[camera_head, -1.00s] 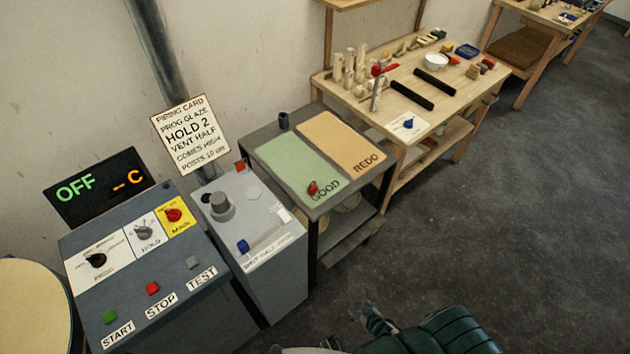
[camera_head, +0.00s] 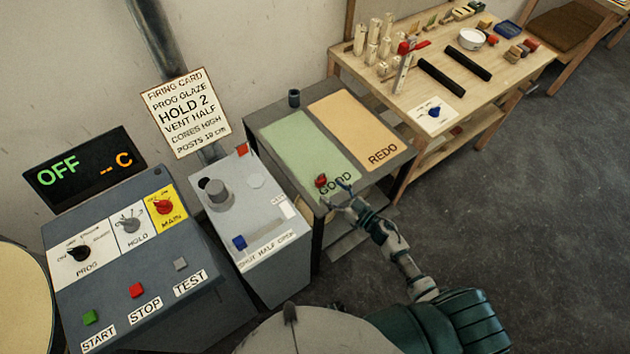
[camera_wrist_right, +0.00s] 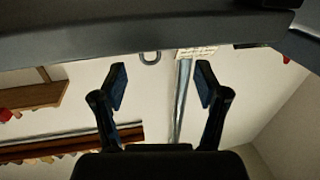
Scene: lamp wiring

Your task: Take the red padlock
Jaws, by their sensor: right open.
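The red padlock (camera_head: 321,181) lies on the green GOOD area (camera_head: 290,140) of the dark bench, near its front edge. It is small in the head view. My right gripper (camera_head: 337,194) is open and empty, just right of and in front of the padlock, at the bench's front edge. I cannot tell its height above the top. In the right wrist view the two fingers (camera_wrist_right: 160,90) stand apart with nothing between them. A grey U-shaped loop (camera_wrist_right: 150,57) shows beyond them; I cannot tell if it belongs to the padlock. My left gripper is not in view.
A dark cup (camera_head: 294,98) stands at the bench's back corner. The orange REDO area (camera_head: 352,130) is bare. A grey box (camera_head: 250,215) and a control desk (camera_head: 135,265) stand to the left. A cluttered wooden table (camera_head: 450,100) stands behind right.

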